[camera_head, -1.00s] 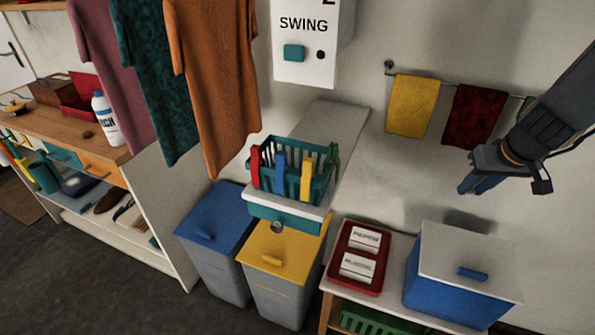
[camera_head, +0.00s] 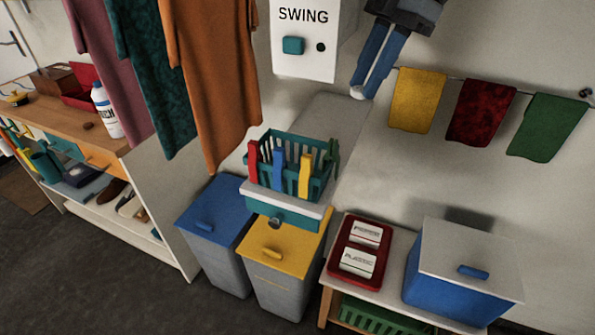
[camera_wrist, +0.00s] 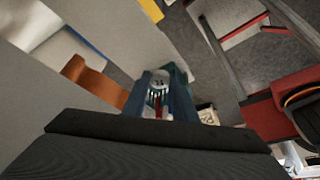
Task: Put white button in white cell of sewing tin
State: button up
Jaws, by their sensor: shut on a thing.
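My gripper (camera_head: 366,68) is at the upper middle of the head view, in the air to the right of the SWING box. Its blue fingers point down and are shut on a small white button (camera_head: 357,93) at the tips. In the wrist view the button (camera_wrist: 159,81) is a pale disc with dark holes between the blue fingers (camera_wrist: 160,95). No sewing tin with a white cell can be made out. An open red box (camera_head: 83,86) is on the wooden counter at left, but its inside is hidden and I cannot tell what it is.
Shirts (camera_head: 205,70) hang left of the SWING box (camera_head: 303,40). A teal basket with pegs (camera_head: 300,160) stands below my gripper. A towel rail with a yellow towel (camera_head: 417,98) is to the right. A white bottle (camera_head: 106,112) stands on the counter (camera_head: 60,120).

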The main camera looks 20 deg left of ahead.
jog(key=shift+s+a+r+n, duration=0.2)
jog(key=shift+s+r+n, duration=0.1)
jog(key=shift+s, duration=0.05)
jog(key=shift+s+f+g, duration=0.1)
jog(key=shift+f+g, duration=0.15)
jog(key=shift+g, duration=0.05)
notch_tip(320, 180, down, 13)
jog(key=p, duration=0.3)
jog(key=shift+r+p, duration=0.1)
jog(key=shift+p, duration=0.2)
jog(key=s+a+p, duration=0.2)
jog(key=s+p, duration=0.1)
jog(key=shift+a+f, duration=0.35)
jog(key=shift+a, duration=0.05)
jog(key=shift+w+f, duration=0.1)
jog(key=shift+f, duration=0.2)
jog(key=shift+f, duration=0.1)
jog(key=o, duration=0.9)
jog(key=shift+o, duration=0.6)
